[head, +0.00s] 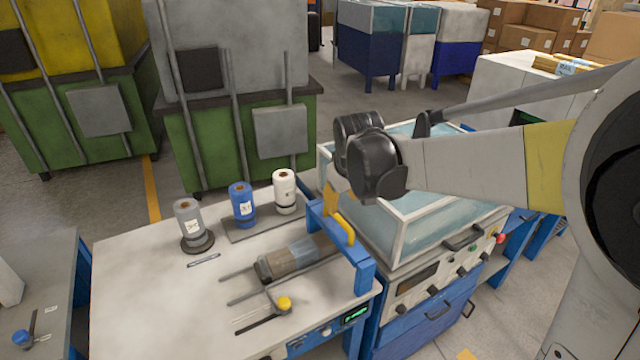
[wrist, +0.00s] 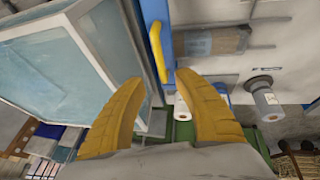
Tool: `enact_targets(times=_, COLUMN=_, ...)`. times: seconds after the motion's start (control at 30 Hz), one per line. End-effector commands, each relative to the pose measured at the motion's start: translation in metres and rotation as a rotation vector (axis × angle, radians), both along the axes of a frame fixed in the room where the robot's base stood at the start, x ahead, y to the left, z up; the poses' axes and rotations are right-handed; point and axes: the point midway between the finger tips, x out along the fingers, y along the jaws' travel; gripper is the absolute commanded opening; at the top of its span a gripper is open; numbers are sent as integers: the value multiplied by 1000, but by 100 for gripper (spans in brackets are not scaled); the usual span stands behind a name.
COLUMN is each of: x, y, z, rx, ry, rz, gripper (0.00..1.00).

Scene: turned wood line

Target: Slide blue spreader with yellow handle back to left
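The blue spreader (head: 361,268) stands at the right end of the white bench in the head view, beside the glass-topped machine. Its curved yellow handle (head: 345,231) is on its upper side. In the wrist view the blue spreader (wrist: 178,12) is at the top, with the yellow handle (wrist: 157,48) just beyond and between my fingertips. My gripper (wrist: 158,76) is open, with two yellow fingers apart and nothing between them. It appears close to the handle, but I cannot tell the exact gap. In the head view my arm hides most of the gripper.
A wrapped brown roll (head: 295,258) lies on rods left of the spreader. Grey (head: 188,220), blue (head: 241,203) and white (head: 284,188) rolls stand behind it. A yellow-knobbed lever (head: 284,303) is in front. The glass-topped machine (head: 440,240) borders the right side.

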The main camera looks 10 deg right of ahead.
Motion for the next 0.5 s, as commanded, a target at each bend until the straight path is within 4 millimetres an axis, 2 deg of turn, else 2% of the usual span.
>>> enact_targets(times=0.17, x=10, y=-1, z=-18, rx=-3, ry=3, rz=3, gripper=38)
enact_targets(times=0.5, x=37, y=-5, z=-78, rx=-3, ry=2, rz=2, gripper=38)
